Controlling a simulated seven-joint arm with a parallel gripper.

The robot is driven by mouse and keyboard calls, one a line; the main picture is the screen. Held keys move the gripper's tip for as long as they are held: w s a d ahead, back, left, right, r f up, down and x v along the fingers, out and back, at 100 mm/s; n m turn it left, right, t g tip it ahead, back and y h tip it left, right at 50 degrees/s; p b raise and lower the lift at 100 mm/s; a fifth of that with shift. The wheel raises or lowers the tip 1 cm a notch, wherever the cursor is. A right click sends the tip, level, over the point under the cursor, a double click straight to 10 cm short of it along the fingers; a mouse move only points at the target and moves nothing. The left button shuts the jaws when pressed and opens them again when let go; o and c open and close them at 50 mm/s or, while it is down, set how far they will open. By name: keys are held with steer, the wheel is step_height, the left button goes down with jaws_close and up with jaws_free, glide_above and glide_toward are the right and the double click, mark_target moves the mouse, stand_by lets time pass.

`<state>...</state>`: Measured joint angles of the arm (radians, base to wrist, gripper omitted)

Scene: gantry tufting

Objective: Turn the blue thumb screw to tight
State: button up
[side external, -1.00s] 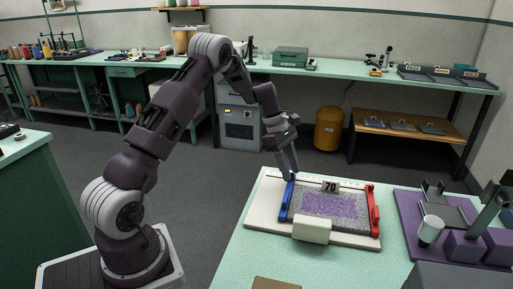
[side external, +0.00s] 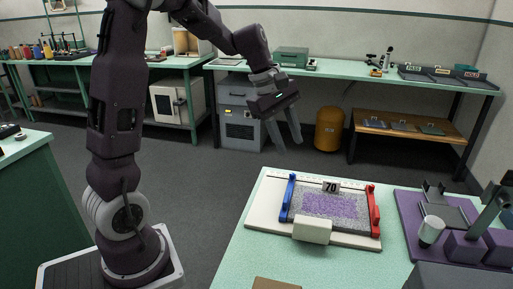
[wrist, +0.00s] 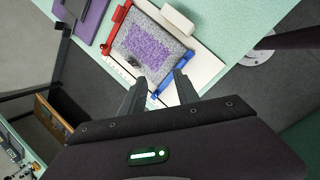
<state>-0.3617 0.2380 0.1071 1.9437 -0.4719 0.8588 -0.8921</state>
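A blue clamp bar (side external: 287,198) runs along the left edge of a framed grey and purple tufted sample (side external: 330,205). The blue thumb screw is too small to tell apart from the bar; a blue part (wrist: 153,102) shows between my fingers in the wrist view. My gripper (side external: 291,148) hangs in the air above and behind the bar's far end, clear of it. Its two fingers are apart with nothing between them. In the wrist view my gripper (wrist: 160,80) has the blue bar's end beyond its fingertips.
A red clamp bar (side external: 373,211) lies along the sample's right edge. A tag reading 70 (side external: 330,187) stands at the far edge, and a white block (side external: 311,230) at the near edge. A purple fixture (side external: 470,235) stands at right.

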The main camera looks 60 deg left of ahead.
steer(key=s+d+r+m, duration=0.2)
steer(key=s+d+m, duration=0.2)
steer(key=s, duration=0.3)
steer(key=s+d+r+m+y, duration=0.1)
steer(key=s+d+r+m, duration=0.2)
steer(key=s+d+m, duration=0.2)
steer(key=shift+s+r+m+t, duration=0.3)
steer(key=shift+s+m, duration=0.6)
steer(key=shift+m, duration=0.2)
steer(key=shift+a, duration=0.1)
